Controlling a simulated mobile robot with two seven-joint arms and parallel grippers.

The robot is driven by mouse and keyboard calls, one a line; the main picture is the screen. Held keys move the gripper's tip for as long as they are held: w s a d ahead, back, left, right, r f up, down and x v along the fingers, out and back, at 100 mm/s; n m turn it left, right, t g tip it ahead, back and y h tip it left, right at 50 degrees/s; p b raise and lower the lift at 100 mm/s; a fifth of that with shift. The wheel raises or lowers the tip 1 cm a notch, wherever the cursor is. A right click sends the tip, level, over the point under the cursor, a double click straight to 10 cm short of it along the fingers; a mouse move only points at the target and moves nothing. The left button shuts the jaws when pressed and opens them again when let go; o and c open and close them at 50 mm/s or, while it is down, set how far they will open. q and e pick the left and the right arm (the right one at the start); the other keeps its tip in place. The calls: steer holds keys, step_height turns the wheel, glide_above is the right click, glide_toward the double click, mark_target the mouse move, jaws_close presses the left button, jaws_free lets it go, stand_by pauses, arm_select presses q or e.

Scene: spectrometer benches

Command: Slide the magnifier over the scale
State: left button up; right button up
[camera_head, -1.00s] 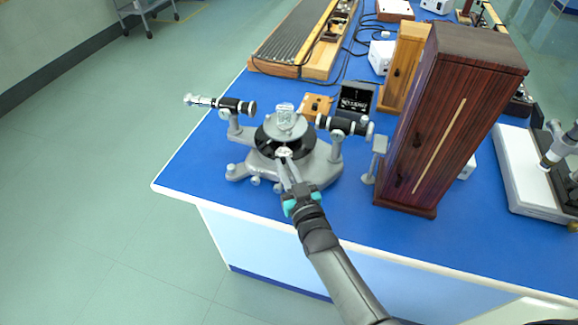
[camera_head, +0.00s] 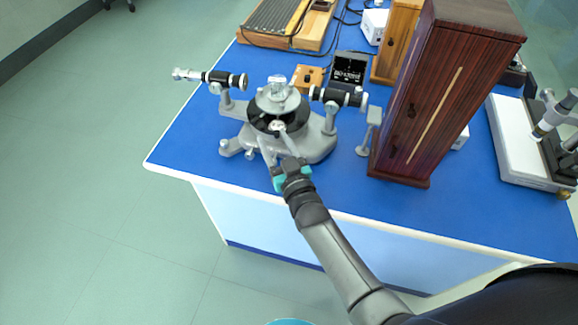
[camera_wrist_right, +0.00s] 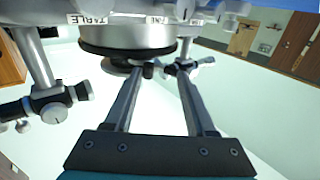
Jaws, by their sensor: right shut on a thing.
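The grey spectrometer (camera_head: 312,146) stands near the left front corner of the blue bench, with a black round disc at its centre. My right gripper (camera_head: 277,131) reaches in from the front, its fingertips at the disc's front edge. Its jaws are shut on a small part that I take to be the magnifier (camera_head: 277,125). In the right wrist view the two fingers (camera_wrist_right: 158,72) converge on a small dark part under a round rim; its outline is partly hidden. The scale markings are too small to read. My left gripper is out of view.
One black-ended tube (camera_head: 226,79) points left and another (camera_head: 338,96) points right. A tall dark-red wooden cabinet (camera_head: 441,95) stands close on the right. A wooden block (camera_head: 308,78) and black display (camera_head: 348,69) are behind. The bench's front strip is clear.

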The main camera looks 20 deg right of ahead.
steer(key=s+d+p, duration=0.1)
steer(key=s+d, duration=0.1)
steer(key=s, duration=1.2)
steer(key=shift+s, duration=0.3)
steer(key=shift+f, duration=0.1)
steer(key=s+f+g+b, duration=0.1)
steer(key=s+f+g, duration=0.3)
steer(key=f, duration=0.8)
steer(key=s+f+g+b, duration=0.1)
steer(key=s+f+g, duration=0.35)
steer(key=f, duration=0.65)
steer(key=s+d+f+g+h, duration=0.1)
steer(key=s+d+f+g, duration=0.1)
steer(key=s+f, duration=0.3)
steer(key=s+d+f+g+b, duration=0.1)
steer(key=s+d+f+g, duration=0.2)
steer(key=s+f, duration=0.3)
steer(key=s+d+f+n+g+h+b, duration=0.1)
steer(key=s+f, duration=0.4)
steer(key=s, duration=0.6)
steer(key=shift+s+d+f+g+h, duration=0.15)
steer(key=shift+s+d+g+h, duration=0.2)
steer(key=shift+d+g, duration=0.65)
